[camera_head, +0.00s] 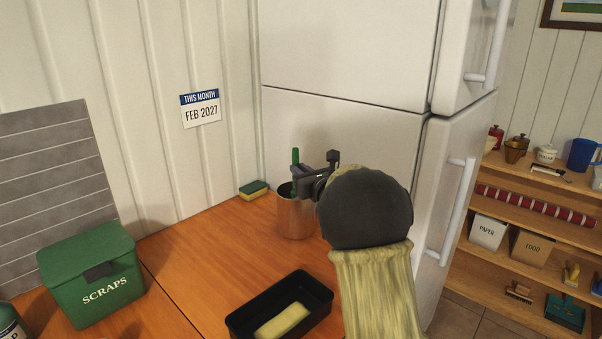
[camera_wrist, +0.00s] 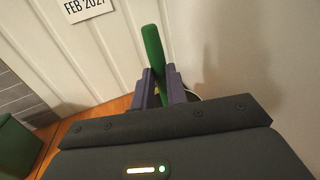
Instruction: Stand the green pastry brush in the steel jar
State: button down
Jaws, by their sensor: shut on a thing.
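The green pastry brush (camera_head: 295,156) is upright, with its handle sticking up above my gripper (camera_head: 302,173). My gripper is shut on the brush; in the wrist view the green handle (camera_wrist: 152,45) stands between the two fingers (camera_wrist: 161,88). The steel jar (camera_head: 295,218) stands on the wooden counter, right below the gripper. A green part of the brush shows just under the fingers at the jar's rim. The brush's lower end is hidden, and I cannot tell whether it touches the jar's bottom.
A black tray (camera_head: 308,307) with a pale yellow block (camera_head: 282,321) lies in front of the jar. A green and yellow sponge (camera_head: 253,190) lies behind it, by the wall. A green scraps bin (camera_head: 92,275) stands at the left. The white fridge (camera_head: 350,130) rises close behind the jar.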

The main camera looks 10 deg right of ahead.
jog(key=shift+f+b, duration=0.6)
jog(key=shift+f, duration=0.1)
jog(key=c, duration=1.3)
grip_release()
jog(key=b+v, duration=0.1)
jog(key=v, duration=0.7)
jog(key=b+v, duration=0.2)
jog(key=v, duration=0.7)
jog(key=shift+s+d+r, duration=0.15)
jog(key=shift+s, duration=0.05)
